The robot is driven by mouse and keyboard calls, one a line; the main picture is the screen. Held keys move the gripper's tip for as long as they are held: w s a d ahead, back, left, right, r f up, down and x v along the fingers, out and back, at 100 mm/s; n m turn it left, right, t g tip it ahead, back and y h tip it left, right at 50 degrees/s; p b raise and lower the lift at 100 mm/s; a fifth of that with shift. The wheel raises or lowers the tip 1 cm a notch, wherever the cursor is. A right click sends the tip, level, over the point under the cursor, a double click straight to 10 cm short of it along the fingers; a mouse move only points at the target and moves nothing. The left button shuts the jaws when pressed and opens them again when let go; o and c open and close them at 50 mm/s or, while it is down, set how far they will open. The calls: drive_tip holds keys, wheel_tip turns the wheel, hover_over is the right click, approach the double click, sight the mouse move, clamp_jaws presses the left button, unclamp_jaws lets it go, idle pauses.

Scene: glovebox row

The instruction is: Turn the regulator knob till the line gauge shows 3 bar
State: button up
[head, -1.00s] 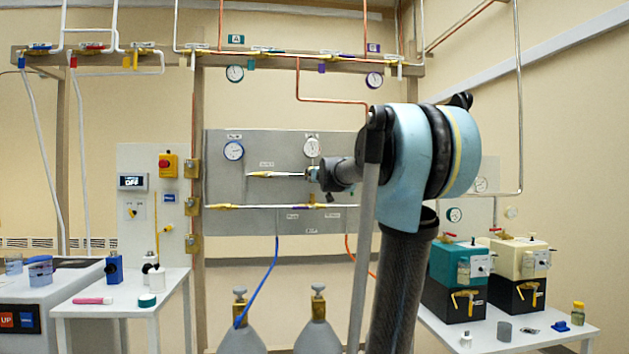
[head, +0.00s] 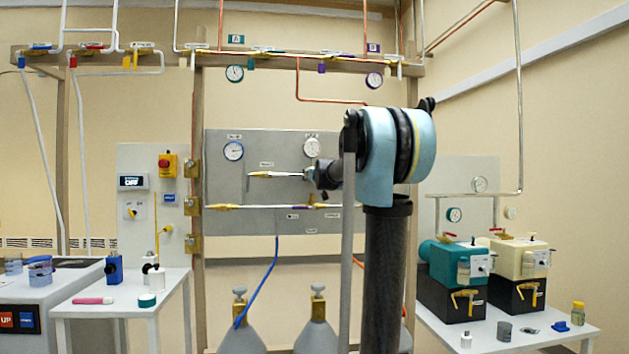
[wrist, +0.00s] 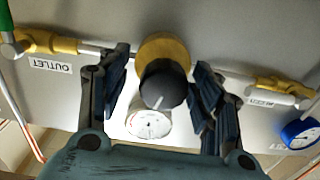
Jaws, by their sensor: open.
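The regulator knob (wrist: 164,86) is black with a pale pointer line and sits in front of a brass body (wrist: 163,50) on the grey panel. My gripper (wrist: 163,76) is open, with one dark finger on each side of the knob and a visible gap on both sides. In the head view my gripper (head: 322,174) is at the panel and mostly hides the knob. A white-faced gauge (head: 311,147) sits just above it; it also shows in the wrist view (wrist: 150,123), partly behind the knob. Its reading is too small to tell.
A blue-rimmed gauge (head: 233,151) is left on the panel (head: 222,182). A pipe with yellow fittings (head: 225,207) runs below the knob. Side tables (head: 120,305) stand left and right.

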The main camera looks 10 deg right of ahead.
drive_tip(key=c, duration=1.1)
drive_tip(key=shift+o, duration=0.2)
drive_tip(key=shift+d, duration=0.15)
drive_tip(key=shift+n, duration=0.4)
drive_tip(key=n, duration=0.3)
drive_tip(key=shift+n, duration=3)
drive_tip(key=shift+r, duration=0.1)
